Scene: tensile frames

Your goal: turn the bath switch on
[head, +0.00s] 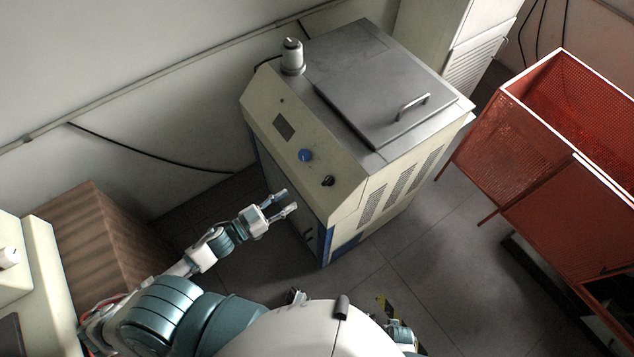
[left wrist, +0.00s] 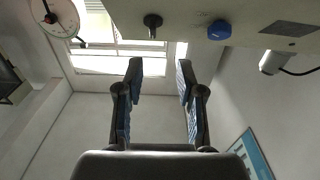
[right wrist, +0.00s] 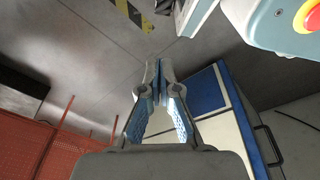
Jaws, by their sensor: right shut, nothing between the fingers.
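The bath (head: 350,200) is a cream cabinet with a steel lid and a sloped front panel. The panel carries a dark display, a blue knob (head: 305,155) and a small black switch (head: 328,181). In the left wrist view the black switch (left wrist: 152,21) and the blue knob (left wrist: 219,30) are at the top, beyond my fingertips. My left gripper (head: 286,203) is open and empty, in front of the panel and apart from it; its fingers also show in the left wrist view (left wrist: 160,68). My right gripper (right wrist: 158,70) is shut and empty, pointing over the floor.
A red mesh cart (head: 540,150) stands right of the bath. A brown wooden box (head: 110,240) is at the left by the wall. A cylindrical device (head: 292,57) sits on the bath's top. Grey floor (head: 420,250) is open between bath and cart.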

